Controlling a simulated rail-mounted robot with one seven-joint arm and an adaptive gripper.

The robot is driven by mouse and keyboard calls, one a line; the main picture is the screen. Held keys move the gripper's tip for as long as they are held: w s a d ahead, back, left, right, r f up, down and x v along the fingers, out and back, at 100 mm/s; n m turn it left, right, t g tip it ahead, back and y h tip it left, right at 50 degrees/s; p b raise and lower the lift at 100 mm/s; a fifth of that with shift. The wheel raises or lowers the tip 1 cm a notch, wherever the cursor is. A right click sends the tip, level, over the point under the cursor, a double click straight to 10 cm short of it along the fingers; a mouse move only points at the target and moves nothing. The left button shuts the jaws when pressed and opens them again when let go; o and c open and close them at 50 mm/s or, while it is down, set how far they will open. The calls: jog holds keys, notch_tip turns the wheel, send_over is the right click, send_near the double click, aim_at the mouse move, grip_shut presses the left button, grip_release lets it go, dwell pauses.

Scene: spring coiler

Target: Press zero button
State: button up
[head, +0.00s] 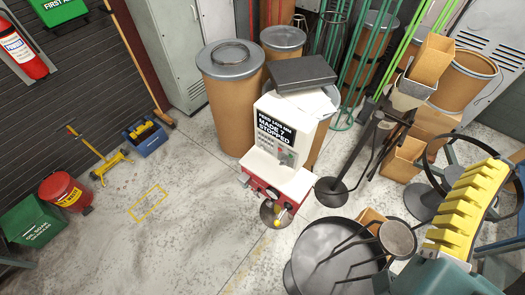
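The white control box (299,107) stands in the middle of the head view. Its black display (275,125) has white text that seems to read a feed in mm, "MADE 7" and "STOPPED". Below the display is a small grey panel with buttons (287,157); the marks are too small to tell which is the zero button. A red-fronted white unit (277,183) sits below, with a yellow part on its front. I see no gripper in this view, so its place relative to the buttons cannot be told.
Brown drums (235,107) stand behind the box. A wide grey round pan (320,255) is in front, and a black stand (328,190) is to the right. A yellow ribbed part (468,212) fills the right. The floor at left is mostly clear around a yellow marked rectangle (148,204).

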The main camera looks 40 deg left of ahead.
dwell(0.3)
grip_shut()
dwell(1.3)
